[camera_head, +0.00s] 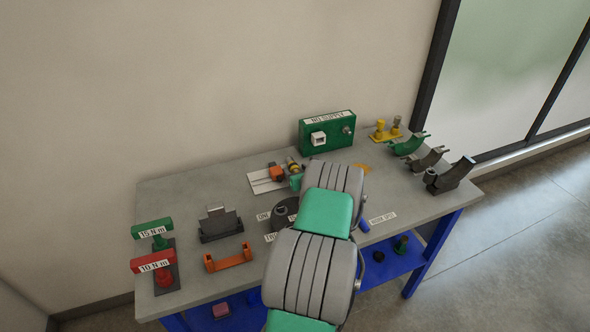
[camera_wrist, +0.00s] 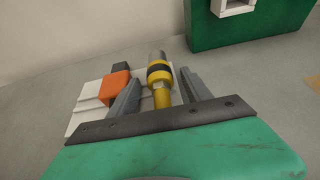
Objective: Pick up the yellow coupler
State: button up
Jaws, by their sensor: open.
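The yellow coupler (camera_wrist: 160,76) is a yellow and black ringed piece with a grey end and a yellow stem, on a white plate (camera_wrist: 88,88). It also shows small in the head view (camera_head: 292,165), just beyond my arm. My gripper (camera_wrist: 160,84) is open, with one grey finger on each side of the coupler. I see no clear contact between fingers and coupler. The near end of the stem is hidden behind the dark bar of my gripper. In the head view my arm hides most of the gripper.
An orange block (camera_wrist: 115,84) sits on the plate left of the coupler. A green box (camera_head: 327,133) stands behind. Yellow pieces (camera_head: 384,131) and curved holders (camera_head: 450,176) stand at the right. Red and green labelled tools (camera_head: 153,266), a grey fixture (camera_head: 220,224) and an orange bracket (camera_head: 228,258) are left.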

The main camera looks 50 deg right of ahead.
grip_shut()
dwell(0.6)
